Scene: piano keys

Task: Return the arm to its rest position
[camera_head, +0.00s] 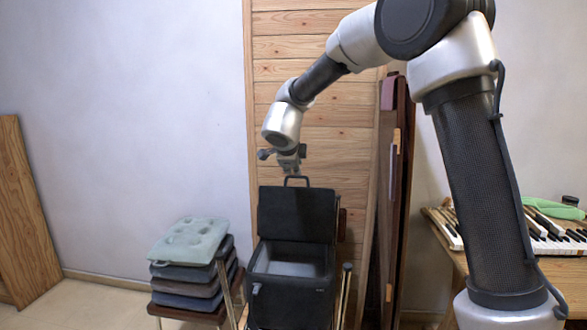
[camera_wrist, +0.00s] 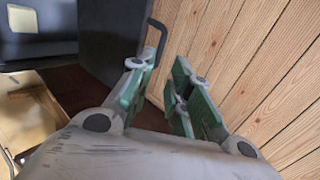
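My arm reaches across the head view from the right, bent over at the top. My gripper (camera_head: 290,165) hangs down just above the handle (camera_head: 297,179) of a dark case's raised lid (camera_head: 297,214). In the wrist view my gripper (camera_wrist: 160,88) has its green-padded fingers apart, with nothing between them. The lid (camera_wrist: 108,42) and its handle (camera_wrist: 157,40) show there to the left of and beyond the fingers. Whether a finger touches the handle I cannot tell.
The open dark case (camera_head: 292,302) stands below the lid. A stack of cushions (camera_head: 190,242) is at its left. Wood panelling (camera_head: 315,110) and dark boards (camera_head: 398,200) stand behind. Piano keys (camera_head: 548,228) and a green cloth (camera_head: 553,207) lie on a wooden table at the right.

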